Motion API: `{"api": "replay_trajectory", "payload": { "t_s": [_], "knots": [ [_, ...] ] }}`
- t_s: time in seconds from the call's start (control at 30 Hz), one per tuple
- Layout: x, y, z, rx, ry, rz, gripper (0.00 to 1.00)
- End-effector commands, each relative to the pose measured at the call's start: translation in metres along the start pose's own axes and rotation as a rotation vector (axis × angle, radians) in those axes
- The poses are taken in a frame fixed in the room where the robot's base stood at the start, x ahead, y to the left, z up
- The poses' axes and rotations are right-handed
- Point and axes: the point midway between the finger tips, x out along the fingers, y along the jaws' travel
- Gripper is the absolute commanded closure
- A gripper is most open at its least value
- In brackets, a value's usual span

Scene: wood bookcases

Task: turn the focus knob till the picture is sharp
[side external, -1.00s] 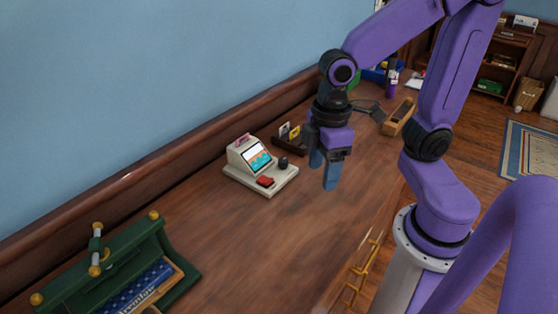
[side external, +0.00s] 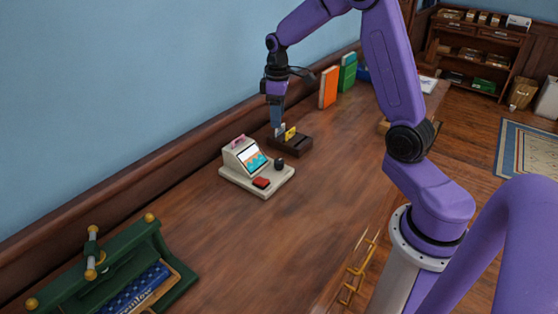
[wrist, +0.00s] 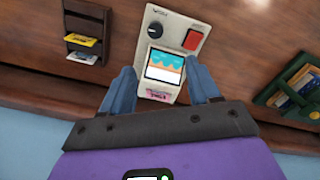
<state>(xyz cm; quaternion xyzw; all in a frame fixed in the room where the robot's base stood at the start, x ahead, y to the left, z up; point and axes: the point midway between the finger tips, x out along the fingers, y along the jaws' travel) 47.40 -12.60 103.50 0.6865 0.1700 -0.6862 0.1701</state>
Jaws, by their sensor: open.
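The cream device (side external: 229,172) stands on the wooden desk, with a tilted screen (side external: 253,160) showing a teal and orange picture. I cannot tell how sharp the picture is. The black knob (side external: 279,164) sits on its base, near a red button (side external: 261,183). In the wrist view, the knob (wrist: 155,30) is at the top of the device and the red button (wrist: 193,39) is to its right. My gripper (side external: 276,125) is open and empty, near the wall, above and beyond the device. In the wrist view its fingers (wrist: 160,78) frame the device without touching the knob.
A dark card holder (side external: 292,145) with yellow and white cards stands close behind the device, near my fingers. A green rack (side external: 121,258) with a blue book is at the left front. Orange (side external: 328,88) and green books stand farther back. The desk's front middle is clear.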

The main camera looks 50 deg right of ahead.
Motion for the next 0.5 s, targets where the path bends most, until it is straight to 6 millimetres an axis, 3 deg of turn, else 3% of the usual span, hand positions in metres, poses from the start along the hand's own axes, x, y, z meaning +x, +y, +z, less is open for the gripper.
{"api": "replay_trajectory", "payload": {
  "t_s": [0.27,0.5],
  "knots": [
    [0.016,0.010,0.003,0.014,-0.003,-0.002,0.39],
    [0.058,0.009,0.003,0.014,-0.006,-0.004,0.39]
  ]
}}
